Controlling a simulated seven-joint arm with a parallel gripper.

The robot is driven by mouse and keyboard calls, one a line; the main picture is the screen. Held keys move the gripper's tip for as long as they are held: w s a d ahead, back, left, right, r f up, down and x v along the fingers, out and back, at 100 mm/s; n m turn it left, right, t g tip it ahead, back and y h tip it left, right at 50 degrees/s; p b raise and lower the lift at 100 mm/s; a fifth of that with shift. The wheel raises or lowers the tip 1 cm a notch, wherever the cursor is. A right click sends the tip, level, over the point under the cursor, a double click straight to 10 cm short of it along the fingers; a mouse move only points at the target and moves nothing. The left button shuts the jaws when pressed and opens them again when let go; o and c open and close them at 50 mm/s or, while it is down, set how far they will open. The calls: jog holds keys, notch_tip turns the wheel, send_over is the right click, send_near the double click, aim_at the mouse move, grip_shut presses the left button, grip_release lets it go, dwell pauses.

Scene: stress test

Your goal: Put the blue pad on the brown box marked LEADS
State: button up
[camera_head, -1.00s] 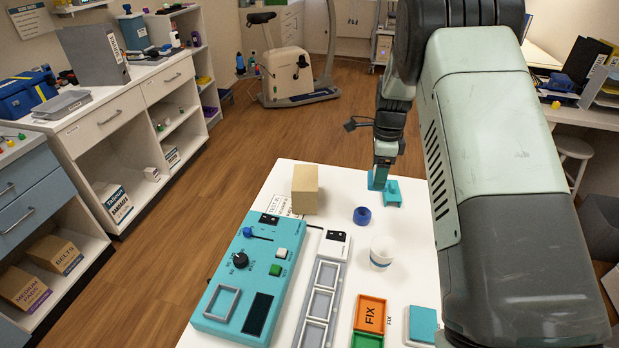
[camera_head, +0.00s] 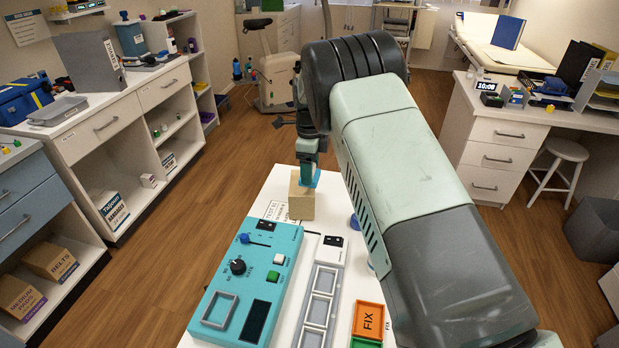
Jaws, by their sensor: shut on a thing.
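A plain brown box (camera_head: 301,206) stands at the far left end of the white table. No LEADS marking is readable on its visible faces. My gripper (camera_head: 308,180) is at the box's top, pointing down. It is shut on a small teal-blue piece, which looks like the blue pad (camera_head: 316,178). My gripper and the box hide most of the pad. I cannot tell whether the pad touches the box or is just above or behind it.
A teal control panel (camera_head: 248,275), a grey tray strip (camera_head: 319,308) and an orange FIX bin (camera_head: 368,319) lie nearer on the table (camera_head: 279,187). A blue ring (camera_head: 354,222) is partly behind my arm. My arm covers the table's right side.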

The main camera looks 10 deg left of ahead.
jog(key=shift+f, duration=1.7)
jog(key=shift+f, duration=0.15)
jog(key=o, duration=1)
jog(key=shift+o, duration=0.2)
